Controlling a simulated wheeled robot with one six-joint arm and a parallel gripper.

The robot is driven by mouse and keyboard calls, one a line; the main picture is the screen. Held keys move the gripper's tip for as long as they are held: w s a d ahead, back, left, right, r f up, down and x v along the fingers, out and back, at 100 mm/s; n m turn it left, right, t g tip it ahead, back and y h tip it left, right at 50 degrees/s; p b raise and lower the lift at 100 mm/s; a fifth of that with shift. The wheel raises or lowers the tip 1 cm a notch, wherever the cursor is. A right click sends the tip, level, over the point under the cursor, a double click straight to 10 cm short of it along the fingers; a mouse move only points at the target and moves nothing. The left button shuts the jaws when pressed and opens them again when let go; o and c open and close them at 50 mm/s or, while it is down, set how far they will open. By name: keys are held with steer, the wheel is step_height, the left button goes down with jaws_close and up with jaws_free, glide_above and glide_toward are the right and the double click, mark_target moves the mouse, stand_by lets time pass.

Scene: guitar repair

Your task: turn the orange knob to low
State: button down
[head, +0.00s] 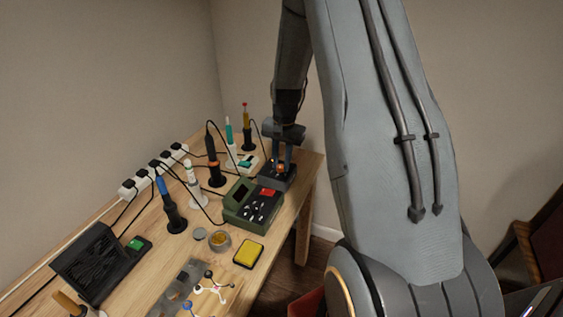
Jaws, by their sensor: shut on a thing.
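The orange knob (281,168) sits on top of a small dark box (273,180) at the far right corner of the workbench. My gripper (281,163) reaches down from above with its two fingers on either side of the knob, and it is shut on the knob. The fingers hide much of the knob. The knob's setting and any low mark are too small to read.
A green station (240,205) with a red part stands directly beside the dark box. Soldering irons in stands (213,170), a power strip (150,172) and cables line the back. A yellow sponge (249,253) and small tins lie in front. The bench's right edge is close.

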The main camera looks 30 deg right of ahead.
mark_target(282, 166)
steer(key=c, duration=1.5)
jaws_free()
steer(key=shift+s+d+r+b, duration=0.1)
steer(key=shift+r+b, duration=0.35)
steer(key=shift+r, duration=1.55)
steer(key=shift+s+d+r+b, duration=0.1)
steer(key=shift+r+b, duration=0.35)
steer(key=shift+r, duration=1.5)
steer(key=shift+a, duration=0.1)
steer(key=s+a+n, duration=0.3)
steer(key=s+a, duration=0.2)
steer(key=s, duration=0.2)
steer(key=s+a+r+n, duration=0.1)
steer(key=s+a+n, duration=0.2)
steer(key=s+a, duration=0.3)
steer(key=s+a+r+n, duration=0.1)
steer(key=s+a+n, duration=0.3)
steer(key=s, duration=0.5)
steer(key=shift+a+h, duration=0.3)
steer(key=shift+a, duration=0.95)
